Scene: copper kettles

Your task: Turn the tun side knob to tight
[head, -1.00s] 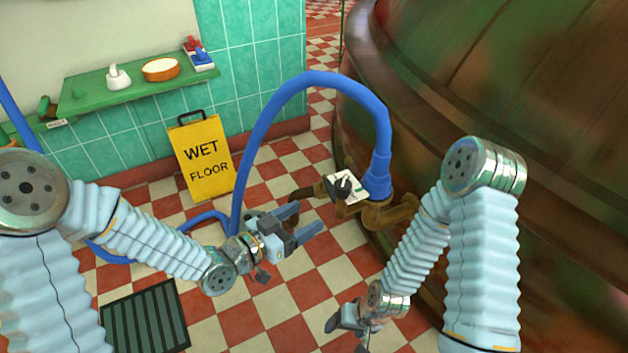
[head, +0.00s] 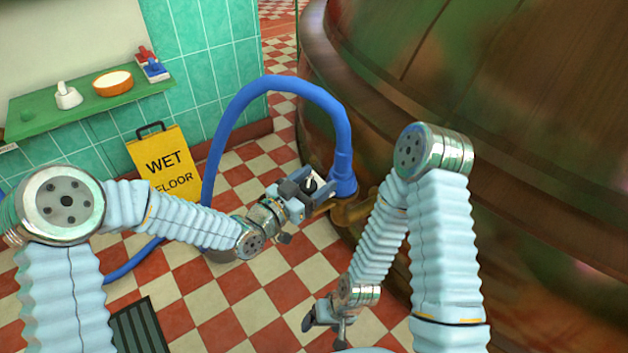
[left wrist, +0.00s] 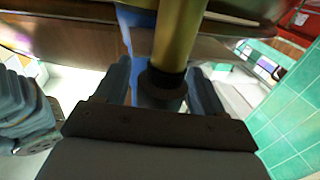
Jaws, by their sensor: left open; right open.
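The tun side knob (head: 311,184) is small and black, in front of a white plate (head: 321,183) on the brass pipework (head: 352,212) at the tun's side. My left gripper (head: 316,187) is open at the knob, partly hiding it and the plate. In the left wrist view a dark round part (left wrist: 164,84), apparently the knob, sits between the two open fingers, with a brass pipe (left wrist: 181,35) beyond it. I cannot tell whether the fingers touch it. The knob's pointer and any markings are not readable. My right gripper (head: 325,318) is open and empty, low over the floor.
The large copper tun (head: 520,150) fills the right side. A blue hose (head: 262,86) arches beside my left gripper and joins the pipework. A yellow wet floor sign (head: 163,165), a green shelf (head: 90,107) and a floor drain (head: 140,328) are on the left.

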